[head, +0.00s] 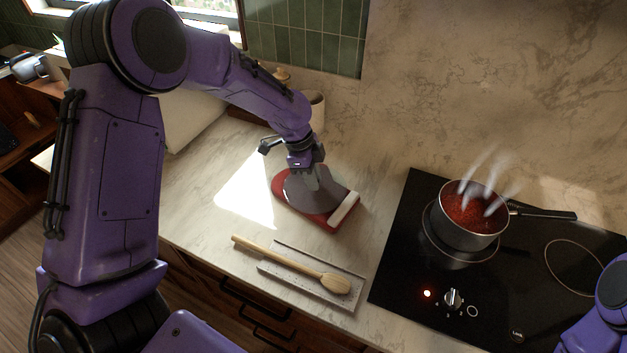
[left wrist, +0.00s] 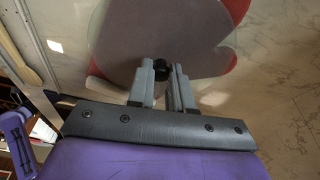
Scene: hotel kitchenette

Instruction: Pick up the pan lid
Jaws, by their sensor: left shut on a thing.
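I cannot tell whether the lid touches the holder. My left gripper (head: 310,180) comes down from above and is shut on the lid's knob. In the left wrist view the grey lid (left wrist: 150,38) fills the top, and its black knob (left wrist: 161,70) sits between the fingertips (left wrist: 162,74). The fingers hide part of the knob. My right gripper is out of view; only part of my right arm shows at the lower right.
A steaming pot of red sauce (head: 469,216) stands on the black cooktop (head: 400,281), its handle pointing right. A wooden spoon (head: 290,264) lies on a pale rest (head: 344,298) at the front edge. A cup (head: 317,113) stands behind my left gripper.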

